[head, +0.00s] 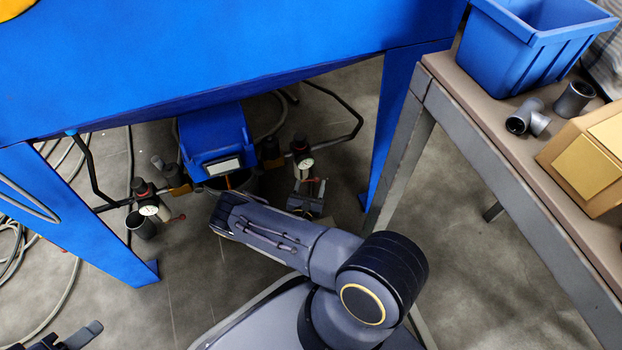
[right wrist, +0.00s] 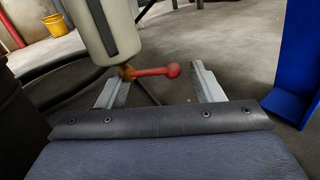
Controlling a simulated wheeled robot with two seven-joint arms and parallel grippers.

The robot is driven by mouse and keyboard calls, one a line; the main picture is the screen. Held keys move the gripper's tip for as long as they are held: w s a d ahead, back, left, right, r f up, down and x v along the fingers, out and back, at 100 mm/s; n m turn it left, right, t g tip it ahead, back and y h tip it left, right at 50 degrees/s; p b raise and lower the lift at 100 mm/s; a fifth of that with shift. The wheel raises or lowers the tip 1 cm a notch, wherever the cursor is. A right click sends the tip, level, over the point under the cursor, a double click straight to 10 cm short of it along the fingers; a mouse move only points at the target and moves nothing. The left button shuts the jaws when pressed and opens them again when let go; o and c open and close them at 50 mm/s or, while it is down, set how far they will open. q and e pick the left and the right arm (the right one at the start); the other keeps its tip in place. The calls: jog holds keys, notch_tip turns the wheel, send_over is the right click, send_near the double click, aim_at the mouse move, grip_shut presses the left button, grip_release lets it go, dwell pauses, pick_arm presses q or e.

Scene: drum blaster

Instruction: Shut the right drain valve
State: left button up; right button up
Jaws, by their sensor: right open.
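The right drain valve has a red lever with a round knob (right wrist: 155,71), sticking out sideways to the right below a pale filter bowl (right wrist: 103,28) in the right wrist view. My right gripper (right wrist: 160,80) is open, and the lever shows in the gap between its two fingers, closer to the left one. I cannot tell whether a finger touches it. In the head view my right gripper (head: 308,192) is under the blue machine, below the right regulator with its gauge (head: 304,162). Part of my left gripper (head: 78,335) shows at the bottom left; its jaws are unclear.
The blue machine (head: 230,60) overhangs the work area, with a blue leg (head: 395,120) close on the right. A left regulator (head: 147,205) with a red lever hangs above a dark cup (head: 141,226). A table (head: 470,105) with a blue bin (head: 530,50) stands at right.

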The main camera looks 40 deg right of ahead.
jog(key=shift+x, duration=1.3)
jog(key=c, duration=0.9)
jog(key=shift+c, duration=0.4)
jog(key=shift+r, duration=0.1)
